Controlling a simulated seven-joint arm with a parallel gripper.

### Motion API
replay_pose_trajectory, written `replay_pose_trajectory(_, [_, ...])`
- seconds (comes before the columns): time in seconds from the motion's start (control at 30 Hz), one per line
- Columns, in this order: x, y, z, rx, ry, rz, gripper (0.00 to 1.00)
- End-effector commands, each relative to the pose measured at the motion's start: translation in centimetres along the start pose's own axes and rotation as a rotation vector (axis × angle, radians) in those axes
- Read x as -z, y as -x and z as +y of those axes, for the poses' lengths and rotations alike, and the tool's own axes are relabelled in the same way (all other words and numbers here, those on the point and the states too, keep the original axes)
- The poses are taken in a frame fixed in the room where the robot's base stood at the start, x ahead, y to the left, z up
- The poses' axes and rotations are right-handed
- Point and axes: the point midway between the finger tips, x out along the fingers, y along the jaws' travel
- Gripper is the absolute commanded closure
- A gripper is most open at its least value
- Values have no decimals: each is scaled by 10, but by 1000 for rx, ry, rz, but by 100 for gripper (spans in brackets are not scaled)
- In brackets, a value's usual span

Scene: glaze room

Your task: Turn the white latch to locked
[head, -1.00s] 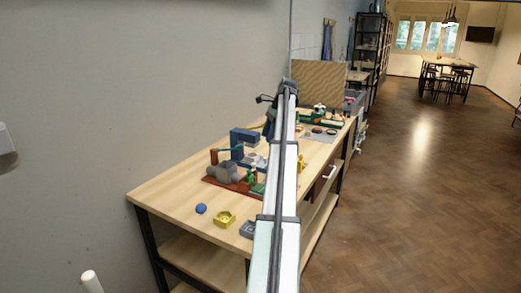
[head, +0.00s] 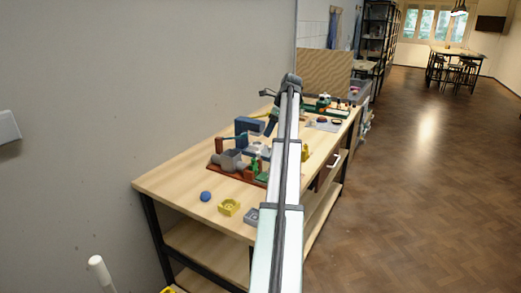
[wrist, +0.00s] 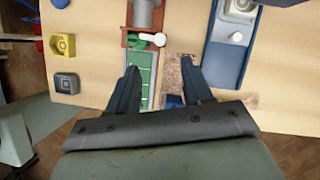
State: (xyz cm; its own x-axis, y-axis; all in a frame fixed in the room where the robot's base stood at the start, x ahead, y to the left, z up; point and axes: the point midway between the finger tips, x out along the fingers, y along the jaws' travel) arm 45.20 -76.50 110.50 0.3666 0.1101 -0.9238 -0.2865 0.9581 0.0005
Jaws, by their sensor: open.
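In the wrist view, a small white latch piece (wrist: 160,39) shows beside a green part (wrist: 137,37) on a red-brown base (wrist: 131,42), near the top of a green panel (wrist: 144,62). Whether it stands at locked cannot be read. My gripper (wrist: 160,68) is open and empty. Its two dark fingers are spread below the latch in the picture, apart from it. In the head view, the red-brown base (head: 223,170) is on the bench, and my arm hides part of that area. The white latch cannot be made out there.
A blue fixture (wrist: 225,55) stands to the right in the wrist view. A yellow block (wrist: 62,46) and a grey block (wrist: 66,83) lie to the left. A blue ball (head: 206,197) lies near the front of the wooden bench (head: 165,185). Bare wood surrounds these.

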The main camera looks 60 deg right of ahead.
Motion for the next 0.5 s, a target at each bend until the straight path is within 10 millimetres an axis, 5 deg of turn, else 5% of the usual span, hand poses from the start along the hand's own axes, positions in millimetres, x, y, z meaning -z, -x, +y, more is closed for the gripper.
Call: replay_pose_trajectory(0.5, [0,-86,1,-1,2,0,50])
